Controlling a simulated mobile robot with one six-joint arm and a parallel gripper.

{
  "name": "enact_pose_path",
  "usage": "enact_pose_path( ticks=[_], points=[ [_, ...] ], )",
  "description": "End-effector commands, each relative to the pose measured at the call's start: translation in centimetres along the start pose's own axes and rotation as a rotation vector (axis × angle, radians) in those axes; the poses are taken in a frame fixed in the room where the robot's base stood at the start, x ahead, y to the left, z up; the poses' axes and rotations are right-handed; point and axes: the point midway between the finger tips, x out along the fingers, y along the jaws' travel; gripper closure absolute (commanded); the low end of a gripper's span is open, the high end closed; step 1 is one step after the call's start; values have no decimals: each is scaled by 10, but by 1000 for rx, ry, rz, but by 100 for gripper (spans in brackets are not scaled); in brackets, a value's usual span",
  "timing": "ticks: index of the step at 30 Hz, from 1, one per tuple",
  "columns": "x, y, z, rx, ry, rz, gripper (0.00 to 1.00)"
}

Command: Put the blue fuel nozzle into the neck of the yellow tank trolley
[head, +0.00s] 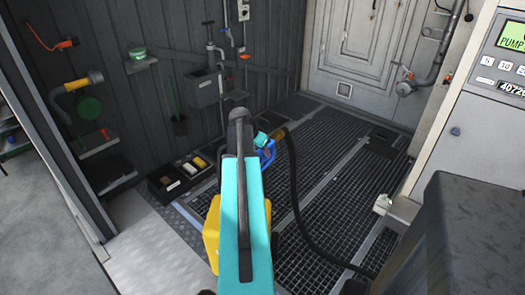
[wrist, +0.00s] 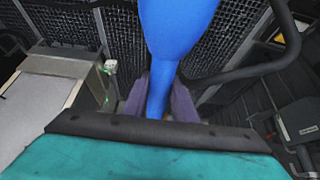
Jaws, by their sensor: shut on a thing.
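The blue fuel nozzle (head: 268,155) is in my gripper, just right of my teal arm in the head view. In the wrist view the blue nozzle (wrist: 178,30) runs down between the purple fingers of my gripper (wrist: 158,98), which is shut on it. A black hose (head: 299,200) trails from the nozzle across the floor toward the lower right. The yellow tank trolley (head: 211,235) shows only in part, left of and behind my arm in the head view. Its neck is hidden. The nozzle is apart from the visible part of the trolley.
The pump cabinet (head: 485,110) stands at the right, with a dark block (head: 460,235) in front of it. Dark floor grating (head: 345,165) leaves free room right of my arm. Bins (head: 180,178) line the left wall, below shelves and hanging tools.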

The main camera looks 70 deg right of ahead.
Motion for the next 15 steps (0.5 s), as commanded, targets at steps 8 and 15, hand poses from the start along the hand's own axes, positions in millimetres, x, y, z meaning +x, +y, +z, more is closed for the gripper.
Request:
enact_pose_path(
  ticks=[8,15],
  points=[
    [6,0,3,1,1,0,100],
    [6,0,3,1,1,0,100]
  ],
)
